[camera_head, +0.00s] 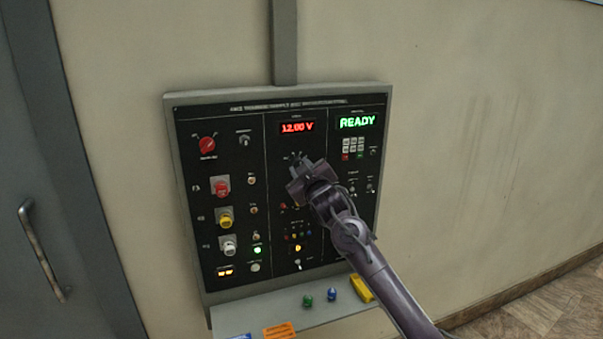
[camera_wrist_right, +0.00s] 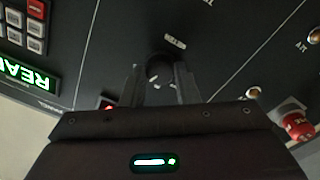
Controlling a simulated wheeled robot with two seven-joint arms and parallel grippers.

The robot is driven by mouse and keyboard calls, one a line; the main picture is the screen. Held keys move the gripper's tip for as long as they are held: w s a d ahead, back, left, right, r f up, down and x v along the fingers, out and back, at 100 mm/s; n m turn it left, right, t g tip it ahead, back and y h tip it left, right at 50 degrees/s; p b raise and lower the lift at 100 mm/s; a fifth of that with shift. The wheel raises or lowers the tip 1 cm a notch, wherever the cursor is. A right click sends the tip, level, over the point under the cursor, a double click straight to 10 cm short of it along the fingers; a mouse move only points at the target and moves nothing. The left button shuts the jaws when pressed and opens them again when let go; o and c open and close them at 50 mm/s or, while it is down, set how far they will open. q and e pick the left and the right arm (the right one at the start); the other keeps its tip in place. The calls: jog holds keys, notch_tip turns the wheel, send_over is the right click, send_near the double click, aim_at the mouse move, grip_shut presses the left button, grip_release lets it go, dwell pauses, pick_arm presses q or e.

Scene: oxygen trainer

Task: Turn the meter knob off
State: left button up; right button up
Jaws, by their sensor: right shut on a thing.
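The meter knob (camera_wrist_right: 158,68) is a dark round knob on the black panel, seen in the right wrist view between the two fingers of my right gripper (camera_wrist_right: 159,84). The fingers are shut on it. In the head view my right gripper (camera_head: 298,163) is at the middle column of the panel (camera_head: 253,280), below the red display (camera_head: 297,127) that reads 12.00 V. There the gripper covers most of the knob, and I cannot tell its setting. My left gripper is not in view.
Left column: a red rotary knob (camera_head: 207,144) and red (camera_head: 221,187), yellow (camera_head: 225,219) and white (camera_head: 229,246) knobs. A green READY display (camera_head: 357,122) is upper right. Below, a ledge (camera_head: 240,318) holds green (camera_head: 307,300), blue (camera_head: 332,294), yellow (camera_head: 361,288) and orange (camera_head: 279,331) pieces.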

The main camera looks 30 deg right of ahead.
jog(key=shift+d+n+y+b, duration=0.1)
jog(key=shift+n+y+b, duration=0.2)
jog(key=shift+n+b, duration=2.8)
jog(key=shift+n+y+b, duration=0.3)
jog(key=shift+n+b, duration=0.4)
jog(key=shift+n, duration=4.8)
jog(key=o, duration=1)
